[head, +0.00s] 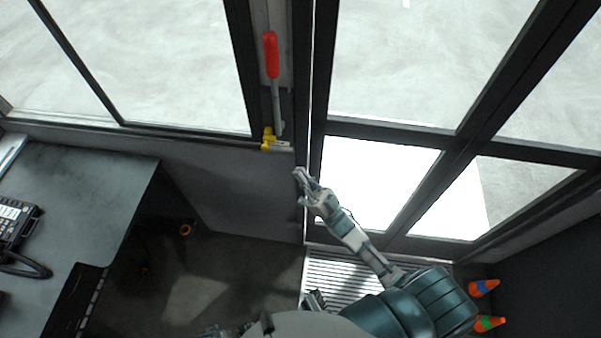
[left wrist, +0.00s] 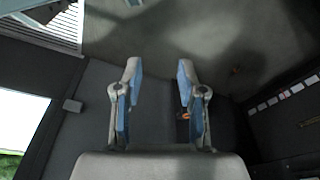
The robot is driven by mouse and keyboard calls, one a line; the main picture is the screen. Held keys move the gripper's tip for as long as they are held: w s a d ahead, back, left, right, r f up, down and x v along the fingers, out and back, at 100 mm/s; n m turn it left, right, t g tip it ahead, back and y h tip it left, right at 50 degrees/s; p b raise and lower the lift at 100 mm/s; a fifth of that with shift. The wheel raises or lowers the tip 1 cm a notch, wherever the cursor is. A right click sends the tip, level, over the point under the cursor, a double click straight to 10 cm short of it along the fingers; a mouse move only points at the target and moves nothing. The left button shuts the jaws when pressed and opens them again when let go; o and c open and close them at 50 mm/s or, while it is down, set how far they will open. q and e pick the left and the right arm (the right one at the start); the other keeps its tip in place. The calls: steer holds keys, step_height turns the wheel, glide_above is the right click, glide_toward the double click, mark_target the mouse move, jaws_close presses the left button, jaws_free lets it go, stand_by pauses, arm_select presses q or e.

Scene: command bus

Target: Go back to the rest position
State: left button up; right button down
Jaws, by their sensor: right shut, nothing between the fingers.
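My right gripper (head: 301,184) is shut and empty in the head view. It is held out at the end of my right arm, in front of the glazed door frame and below the yellow latch piece, apart from it. My left gripper (left wrist: 158,75) shows in the left wrist view with its two fingers apart and nothing between them. Dark floor lies beyond it. In the head view my left gripper cannot be made out clearly; only small parts show at the bottom edge.
A red-handled lever (head: 271,55) with a yellow latch piece (head: 268,138) is on the door post. A grey desk (head: 85,190) with a telephone (head: 15,222) is at left. A ribbed step (head: 335,278) lies below the door.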

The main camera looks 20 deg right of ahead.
steer(key=w+f+m+g+h+p, duration=0.1)
steer(key=w+f+m+g+h, duration=0.3)
steer(key=f, duration=0.6)
steer(key=w+f+g+h, duration=0.1)
steer(key=f+h, duration=0.4)
steer(key=f, duration=0.5)
steer(key=s+d+f+g+h, duration=0.1)
steer(key=s+f+g+h, duration=0.15)
steer(key=f, duration=0.45)
steer(key=s+d+f+g+h, duration=0.1)
steer(key=s+f+g, duration=0.15)
steer(key=f, duration=0.45)
arm_select(q)
steer(key=s+f+p, duration=0.2)
steer(key=s+f, duration=0.1)
steer(key=f, duration=0.4)
steer(key=shift+s+a+f, duration=0.15)
steer(key=shift+s+a, duration=0.1)
steer(key=shift+s, duration=0.15)
arm_select(e)
steer(key=s+f+g+h, duration=0.1)
steer(key=s+f+g, duration=0.5)
steer(key=s+f, duration=0.3)
steer(key=s+f+g, duration=0.6)
steer(key=s+f, duration=0.3)
steer(key=s, duration=0.6)
steer(key=shift+s+a+f+h, duration=0.15)
steer(key=shift+s+f+h, duration=0.2)
steer(key=shift+s, duration=0.05)
